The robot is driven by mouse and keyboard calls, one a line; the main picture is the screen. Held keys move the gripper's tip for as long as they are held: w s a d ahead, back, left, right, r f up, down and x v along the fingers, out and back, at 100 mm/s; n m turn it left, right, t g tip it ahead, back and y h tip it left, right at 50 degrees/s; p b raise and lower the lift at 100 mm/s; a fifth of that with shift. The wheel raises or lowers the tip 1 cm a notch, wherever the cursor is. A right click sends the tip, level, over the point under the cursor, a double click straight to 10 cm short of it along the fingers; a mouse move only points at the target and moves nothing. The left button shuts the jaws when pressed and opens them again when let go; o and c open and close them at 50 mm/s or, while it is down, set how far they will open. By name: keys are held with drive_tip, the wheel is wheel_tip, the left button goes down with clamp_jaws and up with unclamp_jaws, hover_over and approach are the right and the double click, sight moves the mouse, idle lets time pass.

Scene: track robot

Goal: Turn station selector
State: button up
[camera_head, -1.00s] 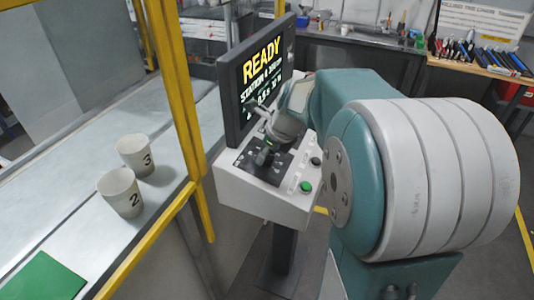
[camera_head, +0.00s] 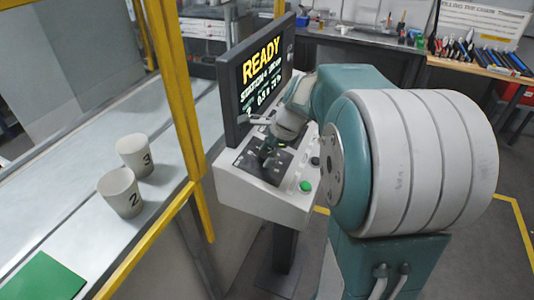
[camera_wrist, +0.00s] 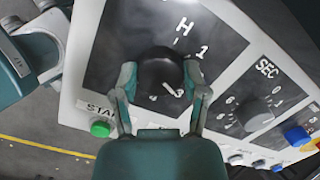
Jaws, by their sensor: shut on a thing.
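The station selector is a round black knob (camera_wrist: 158,72) on a dark panel, in the middle of the wrist view. A short white pointer line on it lies next to the printed 3. A 1, a 4 and an H are also printed around it. My gripper (camera_wrist: 160,85) has one finger on each side of the knob and is shut on it. In the head view my gripper (camera_head: 268,152) reaches down onto the console's sloping panel and hides most of the knob. The screen (camera_head: 262,75) above reads READY, with smaller STATION text below.
A grey SEC dial (camera_wrist: 253,112) sits to the knob's right, and a green START button (camera_wrist: 100,129) to its lower left. The console (camera_head: 255,197) stands beside a yellow post (camera_head: 180,95). Cups marked 2 (camera_head: 120,192) and 3 (camera_head: 135,154) stand on the counter at left.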

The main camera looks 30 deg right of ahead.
drive_tip(key=n, duration=0.5)
drive_tip(key=shift+f+n+g+y, duration=0.1)
drive_tip(key=shift+n+g+y, duration=0.2)
drive_tip(key=shift+n+g, duration=0.1)
drive_tip(key=n, duration=0.5)
drive_tip(key=shift+g, duration=0.4)
drive_tip(key=n, duration=0.6)
drive_tip(key=shift+g, duration=0.3)
drive_tip(key=n+h, duration=0.1)
drive_tip(key=n, duration=0.4)
drive_tip(key=shift+n, duration=0.3)
drive_tip(key=shift+g, duration=0.3)
drive_tip(key=o, duration=1.2)
drive_tip(key=shift+d, duration=0.1)
drive_tip(key=shift+c, duration=0.2)
